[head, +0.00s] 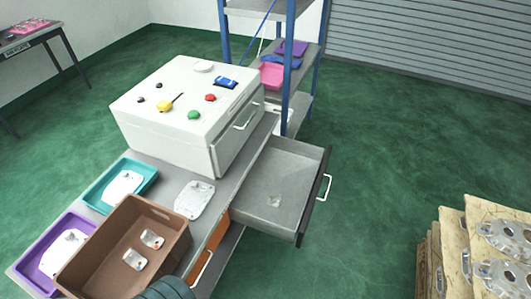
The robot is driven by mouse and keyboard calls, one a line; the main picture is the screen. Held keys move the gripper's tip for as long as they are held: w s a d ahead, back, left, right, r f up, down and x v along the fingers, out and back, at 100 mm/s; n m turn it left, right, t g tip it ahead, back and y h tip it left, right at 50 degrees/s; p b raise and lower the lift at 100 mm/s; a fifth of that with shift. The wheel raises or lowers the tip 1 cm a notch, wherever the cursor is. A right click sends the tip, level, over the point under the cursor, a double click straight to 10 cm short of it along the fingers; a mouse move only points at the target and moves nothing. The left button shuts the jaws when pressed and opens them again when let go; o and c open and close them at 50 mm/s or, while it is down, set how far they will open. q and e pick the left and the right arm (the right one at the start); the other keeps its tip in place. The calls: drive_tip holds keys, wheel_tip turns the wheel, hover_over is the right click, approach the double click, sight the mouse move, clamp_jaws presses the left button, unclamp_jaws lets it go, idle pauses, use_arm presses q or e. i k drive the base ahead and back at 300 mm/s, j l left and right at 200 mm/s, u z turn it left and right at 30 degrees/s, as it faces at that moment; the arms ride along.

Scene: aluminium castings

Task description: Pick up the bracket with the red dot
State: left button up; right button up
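Two small silvery castings lie in the brown crate (178,250) at the lower left of the head view. The upper casting (151,239) and the lower casting (134,260) each seem to carry a small reddish mark. They are too small for me to tell which one is the bracket with the red dot. Another small casting (274,200) lies in the open grey drawer (290,175); I see no clear red dot on it. Neither gripper shows. A dark ribbed rounded part at the bottom edge covers the crate's near right corner.
A teal tray (149,171) and a purple tray (25,265) hold flat castings. A larger plate casting (193,199) lies on the bench. A white control box (190,110) with coloured buttons stands behind. The drawer juts out rightward. Stacked castings (500,240) stand lower right; green floor lies between.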

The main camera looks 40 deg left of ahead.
sight(148, 238)
drive_tip(key=k+u, duration=0.15)
drive_tip(key=u, duration=2.3)
